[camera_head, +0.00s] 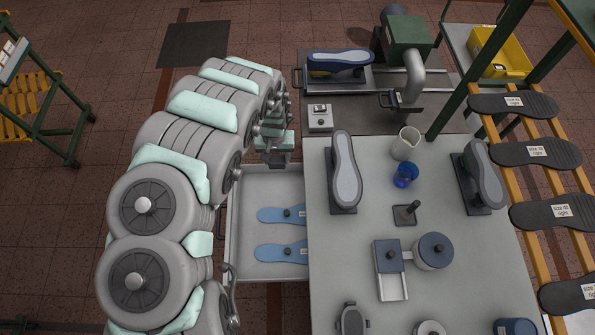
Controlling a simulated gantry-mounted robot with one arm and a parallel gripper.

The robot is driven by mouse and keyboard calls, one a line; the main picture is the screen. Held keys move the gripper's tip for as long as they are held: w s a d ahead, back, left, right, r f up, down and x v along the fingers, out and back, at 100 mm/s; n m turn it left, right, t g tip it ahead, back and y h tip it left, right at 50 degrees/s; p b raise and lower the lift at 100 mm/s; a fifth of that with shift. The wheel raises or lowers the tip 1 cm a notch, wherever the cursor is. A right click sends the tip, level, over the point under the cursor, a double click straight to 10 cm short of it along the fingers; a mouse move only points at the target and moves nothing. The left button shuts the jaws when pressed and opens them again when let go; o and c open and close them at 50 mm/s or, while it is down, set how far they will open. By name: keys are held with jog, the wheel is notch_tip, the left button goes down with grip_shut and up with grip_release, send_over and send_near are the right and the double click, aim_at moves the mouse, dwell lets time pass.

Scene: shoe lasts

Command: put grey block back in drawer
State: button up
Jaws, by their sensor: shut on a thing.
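My gripper (276,148) is at the back end of the open drawer, partly hidden by my own arm. It is shut on a small grey block (279,160), seen only in part at the fingertips. The open drawer (238,262) is a shallow pale tray sticking out from the left side of the table. The back part of the drawer floor looks bare. How high the block is above the drawer is hard to tell.
The grey table (340,240) carries a shoe last (345,170) close to the drawer, another last (484,172), a white jug (405,143), a blue cup (405,175) and a blue-topped fixture (433,250). A machine stands behind. A rack of black soles (535,153) is at right.

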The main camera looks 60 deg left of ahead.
jog(key=shift+s+f, duration=0.35)
jog(key=shift+f, duration=0.05)
jog(key=b, duration=0.9)
send_over(279, 189)
notch_tip(279, 189, down, 12)
notch_tip(279, 189, down, 2)
jog(key=shift+s+f+p, duration=0.1)
jog(key=shift+f+p, duration=0.15)
jog(key=shift+p, duration=0.3)
jog(key=shift+f, duration=2.55)
jog(key=shift+f, duration=0.2)
jog(key=o, duration=1.3)
jog(key=shift+r, duration=0.1)
